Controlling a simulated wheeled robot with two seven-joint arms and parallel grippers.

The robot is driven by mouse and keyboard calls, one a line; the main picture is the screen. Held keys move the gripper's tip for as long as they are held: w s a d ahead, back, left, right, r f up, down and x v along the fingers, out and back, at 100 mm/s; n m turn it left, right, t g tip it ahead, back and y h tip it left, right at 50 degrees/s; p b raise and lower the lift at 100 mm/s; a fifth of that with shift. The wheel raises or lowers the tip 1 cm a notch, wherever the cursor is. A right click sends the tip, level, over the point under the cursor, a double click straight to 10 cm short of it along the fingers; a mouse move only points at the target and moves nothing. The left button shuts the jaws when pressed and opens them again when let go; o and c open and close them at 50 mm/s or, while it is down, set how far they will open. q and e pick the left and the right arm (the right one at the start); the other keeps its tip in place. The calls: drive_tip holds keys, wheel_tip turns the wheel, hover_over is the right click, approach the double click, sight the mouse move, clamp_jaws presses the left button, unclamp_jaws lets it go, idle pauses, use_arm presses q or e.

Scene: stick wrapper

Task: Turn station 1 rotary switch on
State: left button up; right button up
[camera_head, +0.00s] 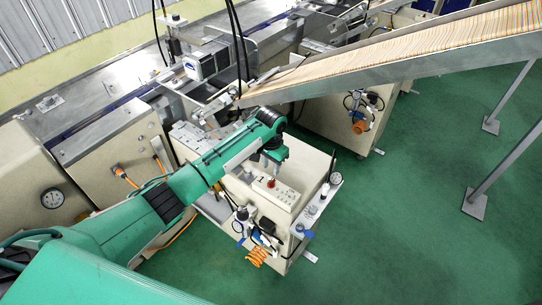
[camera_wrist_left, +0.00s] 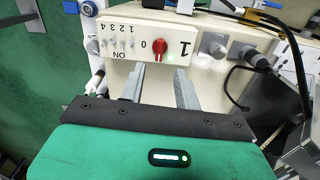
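The station 1 control box (camera_head: 285,196) has a pale top panel with a large black "1". A red rotary switch (camera_head: 271,183) stands on it. In the left wrist view the red rotary switch (camera_wrist_left: 158,50) sits between the large "1" and a small "0", and the panel appears upside down. Which way its knob points is too small to tell. My left gripper (camera_head: 277,168) points down above the panel, close to the switch. In the left wrist view my left gripper (camera_wrist_left: 159,68) has its two fingers apart, with the switch just beyond the tips. My right gripper is not in view.
The sloping conveyor of sticks (camera_head: 440,50) runs behind.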

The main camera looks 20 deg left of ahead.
use_arm(q)
wheel_tip(320, 180, up, 6)
drive_tip(key=b, duration=0.1)
idle(0.5)
